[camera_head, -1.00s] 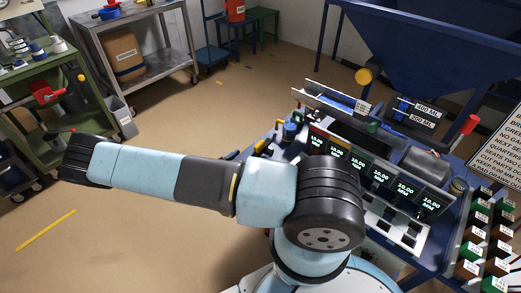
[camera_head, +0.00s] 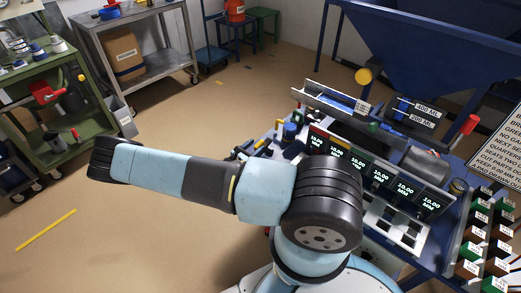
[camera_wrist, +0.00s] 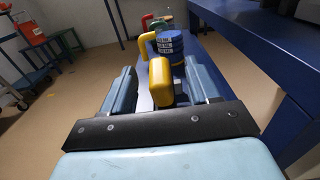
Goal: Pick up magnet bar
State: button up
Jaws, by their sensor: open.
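My gripper (camera_wrist: 160,68) is open in the wrist view, with one blue-grey finger on each side.
The blue bench (camera_head: 408,258) carries a row of displays (camera_head: 375,175). A blue hopper (camera_head: 430,45) stands behind it. A green cart (camera_head: 75,125) and a grey shelf trolley (camera_head: 150,50) stand at left.

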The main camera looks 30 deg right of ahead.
aim_at(260, 142)
jog(key=x, duration=0.4)
jog(key=shift+w+d+f, duration=0.1)
jog(key=shift+w+f, duration=0.1)
jog(key=shift+w, duration=0.05)
grip_shut()
dwell(0.4)
jog(key=shift+r, duration=0.55)
jog(key=s+a+r, duration=0.3)
jog(key=s+r, duration=0.9)
jog(key=s, duration=0.1)
jog(key=shift+s, duration=0.35)
